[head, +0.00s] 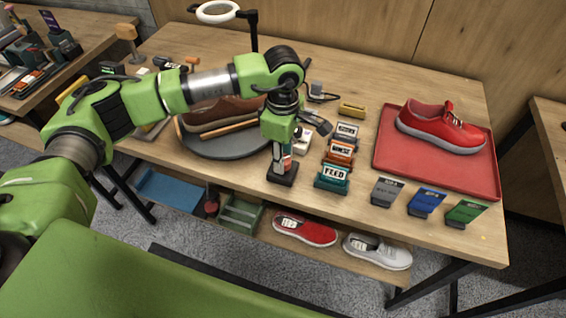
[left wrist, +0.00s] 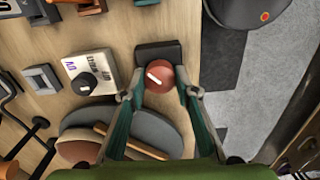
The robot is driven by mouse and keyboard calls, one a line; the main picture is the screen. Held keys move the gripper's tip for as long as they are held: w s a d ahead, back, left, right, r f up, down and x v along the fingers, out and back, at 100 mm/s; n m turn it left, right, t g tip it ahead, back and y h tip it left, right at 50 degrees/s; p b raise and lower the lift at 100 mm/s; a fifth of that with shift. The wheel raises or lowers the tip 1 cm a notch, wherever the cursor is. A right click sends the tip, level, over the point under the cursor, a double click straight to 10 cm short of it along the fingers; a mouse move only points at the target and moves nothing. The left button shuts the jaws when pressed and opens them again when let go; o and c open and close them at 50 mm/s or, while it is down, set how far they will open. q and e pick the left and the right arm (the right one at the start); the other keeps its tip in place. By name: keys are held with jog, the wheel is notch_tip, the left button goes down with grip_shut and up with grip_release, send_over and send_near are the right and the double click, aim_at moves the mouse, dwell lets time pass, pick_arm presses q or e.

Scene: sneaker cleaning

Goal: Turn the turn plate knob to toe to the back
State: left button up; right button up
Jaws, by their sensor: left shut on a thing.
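The turn plate (head: 222,151) is a dark grey disc at the left middle of the table, with a brown shoe (head: 205,119) on it. My left arm covers part of the shoe, so I cannot tell where its toe points. The turn plate knob (left wrist: 158,77) is round and red with a white mark, on a dark base (head: 283,180) beside the plate. My left gripper (head: 283,160) points down over the base, its fingers on either side of the knob and shut on it. The plate's edge also shows in the left wrist view (left wrist: 170,134). My right gripper is out of view.
A wooden bar (head: 229,127) lies by the brown shoe. A white box with a black dial (left wrist: 90,76) and labelled blocks (head: 333,178) stand close by. A red tray (head: 433,173) with a red sneaker (head: 441,128) is at right. More shoes (head: 304,229) sit on the lower shelf.

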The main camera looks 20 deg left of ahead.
pick_arm(q)
jog(key=n+b, duration=0.3)
jog(key=n, duration=0.1)
jog(key=shift+f+n+b, duration=0.15)
jog(key=shift+n+b, duration=0.15)
jog(key=shift+b, duration=0.05)
jog(key=n+b, duration=0.2)
jog(key=n, duration=0.1)
jog(key=shift+r+n+b, duration=0.2)
jog(key=shift+n+b, duration=0.2)
jog(key=shift+n, duration=0.5)
jog(key=o, duration=1.1)
jog(key=shift+r, duration=0.1)
